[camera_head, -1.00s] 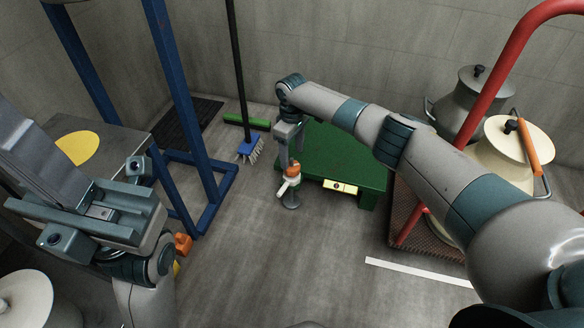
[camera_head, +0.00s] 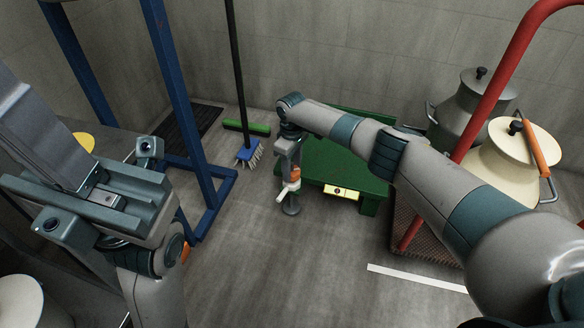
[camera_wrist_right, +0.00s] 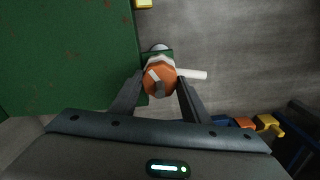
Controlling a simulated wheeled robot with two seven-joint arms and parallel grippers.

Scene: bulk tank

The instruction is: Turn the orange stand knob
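In the right wrist view my right gripper (camera_wrist_right: 161,76) has one finger on each side of the knob, with narrow gaps seeming to remain. A white lever (camera_wrist_right: 192,75) sticks out below the knob.
A blue frame (camera_head: 205,190) and a broom (camera_head: 249,152) stand to the left. A red-handled cart with milk cans (camera_head: 470,110) is at right. The floor in front is clear.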

